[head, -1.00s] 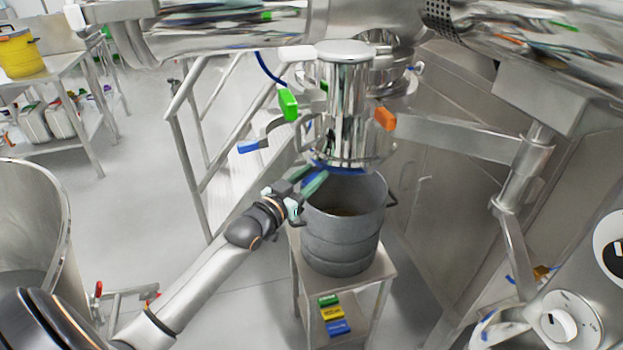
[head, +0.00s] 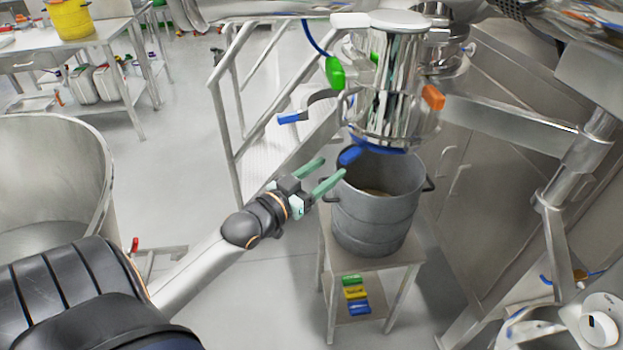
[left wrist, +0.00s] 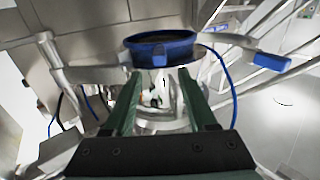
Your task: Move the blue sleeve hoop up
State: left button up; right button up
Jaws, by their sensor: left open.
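The blue sleeve hoop (head: 385,150) sits around the bottom end of the polished steel outlet (head: 388,90), just above the grey tub (head: 375,222). A blue tab (head: 351,155) sticks out on its left side. My left gripper (head: 332,167) has two green fingers, spread apart and empty. They point toward the tab from the lower left and look a little short of it. In the left wrist view the hoop (left wrist: 178,50) lies beyond the open fingers, roughly centred between their tips. My right gripper is not in view.
The grey tub stands on a small steel stand (head: 400,258) beneath the outlet. A blue handle (head: 289,118), a green handle (head: 334,72) and an orange handle (head: 433,96) stick out around the outlet. Steel stair rails (head: 225,120) stand behind; a large steel vessel (head: 105,150) is at left.

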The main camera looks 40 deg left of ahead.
pick_arm(q)
jog(key=shift+s, duration=2.1)
jog(key=s+d+f+g, duration=0.3)
jog(key=s+d+f, duration=0.2)
jog(key=f, duration=0.4)
jog(key=s+d+f+m+g+h, duration=0.1)
jog(key=s+d+f+g, duration=0.2)
jog(key=f, duration=0.7)
jog(key=s+d+f+g, duration=0.2)
jog(key=s+d+f, duration=0.5)
jog(key=d+f, duration=0.3)
jog(key=shift+g, duration=0.4)
jog(key=shift+r, duration=0.1)
jog(key=shift+c, duration=0.6)
jog(key=shift+s, duration=0.15)
